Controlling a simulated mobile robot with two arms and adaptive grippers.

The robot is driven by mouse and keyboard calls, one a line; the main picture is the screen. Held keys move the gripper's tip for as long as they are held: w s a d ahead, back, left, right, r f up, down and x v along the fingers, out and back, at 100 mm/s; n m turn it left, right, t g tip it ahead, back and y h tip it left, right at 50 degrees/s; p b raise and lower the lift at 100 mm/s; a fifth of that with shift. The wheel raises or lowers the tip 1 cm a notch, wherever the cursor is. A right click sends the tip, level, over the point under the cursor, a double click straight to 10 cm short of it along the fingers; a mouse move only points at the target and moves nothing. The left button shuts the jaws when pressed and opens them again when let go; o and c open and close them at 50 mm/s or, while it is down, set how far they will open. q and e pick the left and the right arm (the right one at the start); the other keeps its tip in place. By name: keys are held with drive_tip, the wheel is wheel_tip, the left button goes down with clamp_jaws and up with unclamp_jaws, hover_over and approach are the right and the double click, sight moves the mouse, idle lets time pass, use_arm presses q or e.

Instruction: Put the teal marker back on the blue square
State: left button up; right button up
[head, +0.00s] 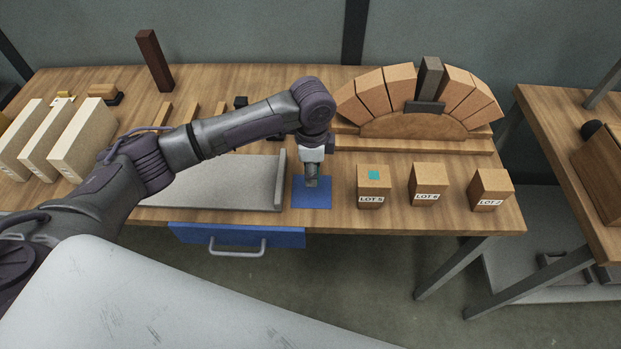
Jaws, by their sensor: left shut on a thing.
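The blue square (322,201) lies flat on the wooden bench, right of a grey slab. My left gripper (312,182) points down over its upper part, with the fingertips close to the surface. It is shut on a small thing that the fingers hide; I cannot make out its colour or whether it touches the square. A teal patch (374,175) shows on top of the box labelled LOT 5 (370,190), right of the blue square. I cannot tell whether this patch is the teal marker. My right gripper is not in view.
Two more labelled boxes (428,183) (490,189) stand farther right. A brick arch on a wooden form (410,124) stands behind them. The grey slab (230,182) lies left of the square. Pale upright blocks (88,140) stand far left. A blue drawer (200,234) is under the front edge.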

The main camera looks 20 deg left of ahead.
use_arm(q)
wheel_tip(320, 180, down, 3)
drive_tip(key=shift+f, duration=0.3)
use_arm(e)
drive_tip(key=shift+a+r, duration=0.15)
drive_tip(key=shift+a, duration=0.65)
use_arm(q)
drive_tip(key=o, duration=0.9)
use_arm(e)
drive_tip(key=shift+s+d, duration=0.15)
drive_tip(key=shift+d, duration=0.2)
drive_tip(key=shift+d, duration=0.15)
use_arm(q)
drive_tip(key=shift+r, duration=0.25)
wheel_tip(320, 180, up, 12)
drive_tip(key=shift+f+b, duration=0.15)
drive_tip(key=shift+b, duration=0.35)
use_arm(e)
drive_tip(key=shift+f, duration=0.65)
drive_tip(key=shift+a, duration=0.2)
